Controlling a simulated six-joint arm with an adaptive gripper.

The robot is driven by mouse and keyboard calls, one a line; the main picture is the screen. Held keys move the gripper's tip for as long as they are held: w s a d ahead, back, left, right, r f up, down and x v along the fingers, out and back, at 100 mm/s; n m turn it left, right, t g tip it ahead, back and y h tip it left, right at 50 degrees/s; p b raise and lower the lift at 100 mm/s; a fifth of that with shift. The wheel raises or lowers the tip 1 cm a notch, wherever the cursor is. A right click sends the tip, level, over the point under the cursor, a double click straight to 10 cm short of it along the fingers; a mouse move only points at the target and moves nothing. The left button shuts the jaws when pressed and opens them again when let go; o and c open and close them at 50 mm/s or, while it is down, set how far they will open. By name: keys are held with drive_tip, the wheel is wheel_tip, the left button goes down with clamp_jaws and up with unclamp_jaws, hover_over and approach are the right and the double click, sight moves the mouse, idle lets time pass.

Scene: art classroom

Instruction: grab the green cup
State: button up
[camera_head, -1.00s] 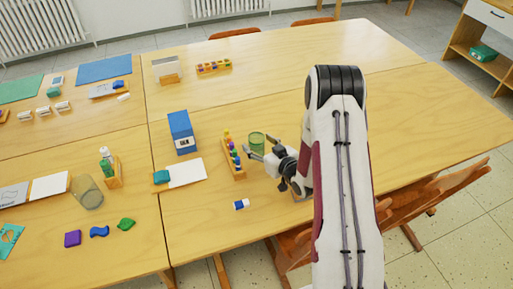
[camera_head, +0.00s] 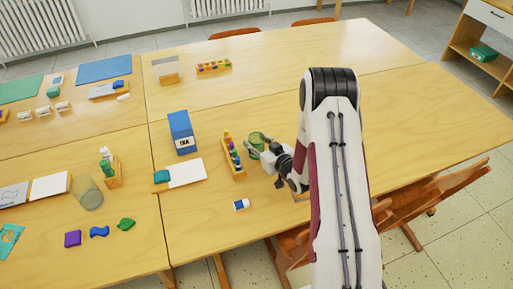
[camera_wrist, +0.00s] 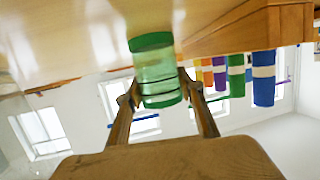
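The green cup (camera_head: 257,138), see-through with a darker green band at each end, is on the near right table, just right of the paint rack. In the wrist view, which looks upside down, the cup (camera_wrist: 156,72) is between the two fingertips, with its far end close to the tabletop. My gripper (camera_head: 260,149) reaches it from the right and front. In the wrist view the fingers (camera_wrist: 158,92) lean inward and appear to touch both sides of the cup. I cannot tell whether its base is clear of the table.
The wooden paint rack (camera_head: 239,174) with several coloured bottles is close on the left; it shows in the wrist view (camera_wrist: 220,38). A blue ink box (camera_head: 181,133), white pad (camera_head: 188,173) and small white-and-blue tube (camera_head: 241,204) are nearby. The table behind the cup is clear.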

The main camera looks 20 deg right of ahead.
drive_tip(key=shift+r, duration=0.1)
idle(0.3)
wheel_tip(320, 180, up, 10)
idle(0.9)
idle(0.7)
